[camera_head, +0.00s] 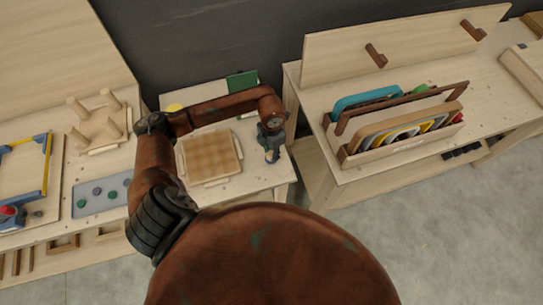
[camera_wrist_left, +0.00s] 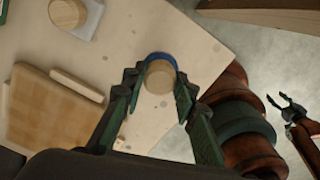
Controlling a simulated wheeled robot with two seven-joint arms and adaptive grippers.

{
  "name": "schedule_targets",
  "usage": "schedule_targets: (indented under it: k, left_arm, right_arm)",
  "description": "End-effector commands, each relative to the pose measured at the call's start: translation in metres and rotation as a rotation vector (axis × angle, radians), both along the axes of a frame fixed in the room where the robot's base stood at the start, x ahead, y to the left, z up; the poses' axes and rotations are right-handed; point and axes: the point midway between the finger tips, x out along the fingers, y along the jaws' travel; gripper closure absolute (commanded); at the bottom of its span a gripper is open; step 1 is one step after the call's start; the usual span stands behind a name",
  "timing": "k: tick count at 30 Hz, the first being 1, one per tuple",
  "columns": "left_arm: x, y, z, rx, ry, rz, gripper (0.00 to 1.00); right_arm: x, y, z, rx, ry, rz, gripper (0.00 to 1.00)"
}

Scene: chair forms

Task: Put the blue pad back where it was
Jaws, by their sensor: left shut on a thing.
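My left gripper (camera_head: 271,150) is over the right part of the middle table. In the left wrist view its fingers (camera_wrist_left: 158,92) are shut on a round wooden piece (camera_wrist_left: 158,78). A blue rim, which I take as the blue pad (camera_wrist_left: 161,57), shows at the far side of this piece. I cannot tell whether it touches the tabletop. My right gripper (camera_wrist_left: 286,106) shows small at the right of the left wrist view, fingers apart and empty, away from the table.
A square wooden board (camera_head: 209,157) lies left of the left gripper. A round wooden piece (camera_wrist_left: 67,12) sits on a pale plate beyond it. A grey board with coloured dots (camera_head: 98,196) lies on the left table. A wooden rack (camera_head: 400,135) stands on the right table.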

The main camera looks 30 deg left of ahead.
Motion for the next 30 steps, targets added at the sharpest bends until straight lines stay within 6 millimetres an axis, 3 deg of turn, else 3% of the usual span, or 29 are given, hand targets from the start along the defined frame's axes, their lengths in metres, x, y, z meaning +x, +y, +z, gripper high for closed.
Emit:
schedule_targets:
  k: [6, 17, 18, 25, 30]
  left_arm:
    - [-0.001, -0.001, -0.029, -0.002, 0.002, 0.000, 0.93]
    - [-0.001, 0.000, -0.034, -0.001, 0.001, -0.001, 0.93]
    - [-0.001, -0.001, -0.033, -0.001, 0.001, -0.001, 0.72]
    - [-0.001, -0.001, -0.033, -0.001, 0.000, -0.001, 0.56]
    - [-0.001, -0.001, -0.033, -0.001, 0.000, -0.001, 0.56]
  right_arm:
    - [0.000, 0.000, 0.002, 0.000, -0.001, 0.000, 0.52]
    - [0.000, 0.000, -0.002, 0.000, 0.000, 0.000, 0.52]
    - [0.000, 0.000, -0.002, 0.000, 0.000, 0.000, 0.52]
    - [0.000, 0.000, -0.001, 0.000, -0.001, 0.000, 0.52]
    - [0.000, 0.000, -0.001, 0.000, -0.001, 0.000, 0.52]
